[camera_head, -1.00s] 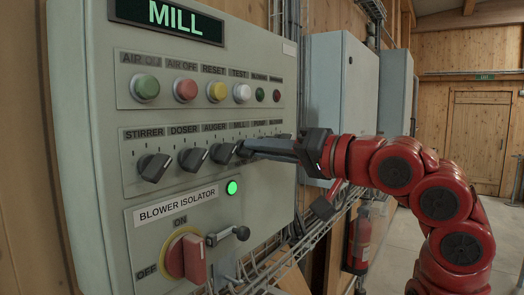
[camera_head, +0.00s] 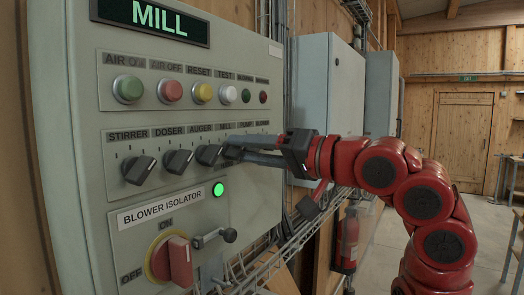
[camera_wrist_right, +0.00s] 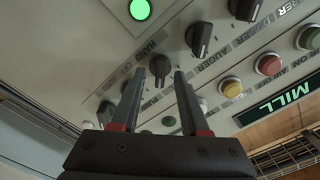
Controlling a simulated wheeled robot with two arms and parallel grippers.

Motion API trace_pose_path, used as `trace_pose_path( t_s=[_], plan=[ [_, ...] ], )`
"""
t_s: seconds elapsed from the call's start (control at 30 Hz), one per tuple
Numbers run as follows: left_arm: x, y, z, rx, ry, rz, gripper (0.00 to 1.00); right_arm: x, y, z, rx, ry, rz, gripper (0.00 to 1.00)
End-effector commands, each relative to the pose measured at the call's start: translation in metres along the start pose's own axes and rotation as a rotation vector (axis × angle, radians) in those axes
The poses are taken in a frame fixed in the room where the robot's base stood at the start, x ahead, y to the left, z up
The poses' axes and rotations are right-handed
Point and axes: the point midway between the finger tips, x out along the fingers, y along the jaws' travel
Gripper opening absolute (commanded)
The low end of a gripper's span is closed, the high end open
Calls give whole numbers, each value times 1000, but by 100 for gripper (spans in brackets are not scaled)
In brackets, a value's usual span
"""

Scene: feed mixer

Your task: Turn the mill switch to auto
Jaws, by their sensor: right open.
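The mill switch is a dark rotary knob (camera_wrist_right: 160,69) on the grey control panel (camera_head: 110,205), in the row right of the auger knob (camera_head: 209,154). In the wrist view it sits between the fingertips of my open right gripper (camera_wrist_right: 158,78), one finger on each side. I cannot tell whether the fingers touch it. In the head view my right gripper (camera_head: 232,147) reaches in from the right and its fingers hide most of the mill knob. The knob's exact setting is hard to read. My left gripper is not in view.
The stirrer knob (camera_head: 138,170) and doser knob (camera_head: 178,161) are further left. Push buttons such as the white test button (camera_head: 229,93) are above. A lit green lamp (camera_head: 218,189) and the red blower isolator (camera_head: 178,260) are below. Open floor lies to the right.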

Motion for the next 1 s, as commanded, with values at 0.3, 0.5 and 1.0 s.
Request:
trace_pose_path(
  t_s=[0.3,0.5,1.0],
  plan=[
    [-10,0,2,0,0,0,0,-24,3,0,-2,4,3,45],
    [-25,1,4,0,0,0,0,-76,5,1,-2,7,7,45],
    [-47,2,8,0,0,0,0,-170,1,1,0,1,2,45]
  ],
)
